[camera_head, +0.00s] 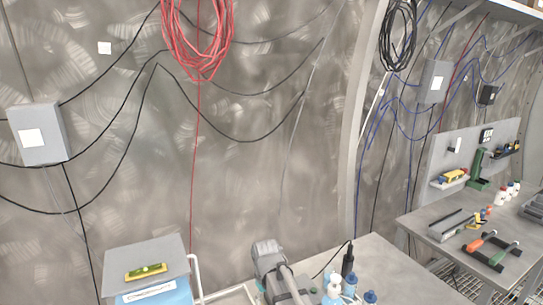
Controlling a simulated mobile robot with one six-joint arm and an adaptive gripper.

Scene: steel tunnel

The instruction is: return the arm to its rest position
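My gripper is not in view. At the bottom middle, a grey rounded body with a light tube-like part rises beside the table; I cannot tell if it is part of my arm. Its lower end is cut off by the picture's edge. No fingertips show, and nothing held by a gripper is seen.
A grey-lidded blue box (147,266) stands at the lower left. Bottles (348,285) stand on the near grey table (392,262). Tools lie on the right workbench (432,222). Red cable (197,62) hangs on the wall (250,170). The upper middle is free of obstacles before the wall.

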